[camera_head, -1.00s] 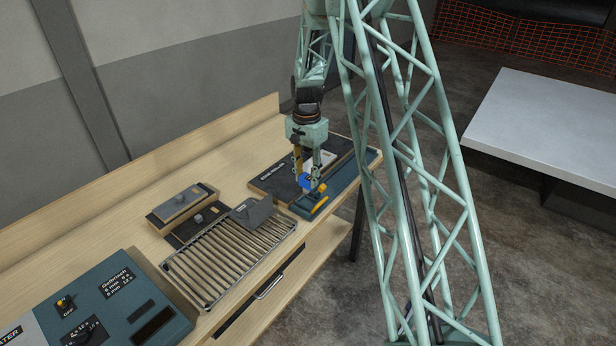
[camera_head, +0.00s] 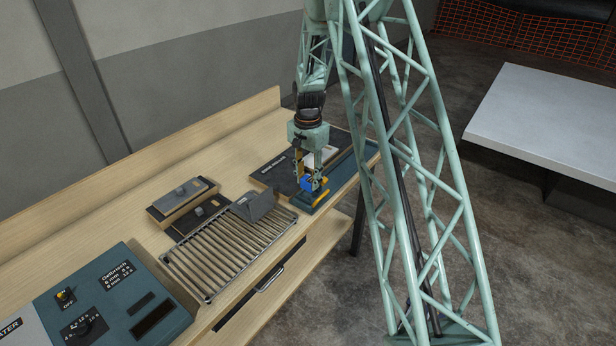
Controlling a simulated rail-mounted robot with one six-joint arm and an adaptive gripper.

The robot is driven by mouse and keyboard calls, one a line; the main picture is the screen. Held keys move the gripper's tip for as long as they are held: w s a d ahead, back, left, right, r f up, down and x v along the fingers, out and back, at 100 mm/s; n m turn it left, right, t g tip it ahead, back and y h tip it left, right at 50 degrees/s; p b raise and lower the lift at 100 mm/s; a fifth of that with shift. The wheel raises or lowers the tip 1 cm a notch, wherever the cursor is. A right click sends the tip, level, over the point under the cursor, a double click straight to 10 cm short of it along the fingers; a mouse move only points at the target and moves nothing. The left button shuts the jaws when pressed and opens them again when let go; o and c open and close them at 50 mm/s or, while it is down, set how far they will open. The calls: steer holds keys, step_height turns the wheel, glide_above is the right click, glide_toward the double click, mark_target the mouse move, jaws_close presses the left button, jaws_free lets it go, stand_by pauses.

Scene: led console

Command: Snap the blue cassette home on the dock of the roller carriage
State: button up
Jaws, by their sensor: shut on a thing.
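My gripper (camera_head: 308,181) hangs over the far right part of the bench, pointing down, shut on the blue cassette (camera_head: 308,184). The cassette is small and partly hidden by the fingers. It is right above or at a yellow-orange part (camera_head: 313,198) on a dark teal base (camera_head: 335,187), which seems to be the roller carriage and its dock. I cannot tell whether the cassette touches the dock.
A metal roller rack (camera_head: 222,255) with a grey block (camera_head: 257,204) lies left of the gripper. Wood-based boxes (camera_head: 183,196) stand behind it. A teal control panel (camera_head: 112,300) is at the front left. A dark board (camera_head: 277,172) lies beside the gripper.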

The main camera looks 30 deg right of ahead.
mark_target(308, 188)
steer(key=shift+f, duration=1.1)
steer(key=shift+f+b, duration=1.05)
steer(key=shift+f, duration=0.1)
stand_by(2.2)
stand_by(0.4)
steer(key=o, duration=1)
steer(key=shift+c, duration=0.2)
steer(key=shift+r, duration=0.15)
steer(key=shift+r, duration=5.85)
steer(key=shift+a+r, duration=0.1)
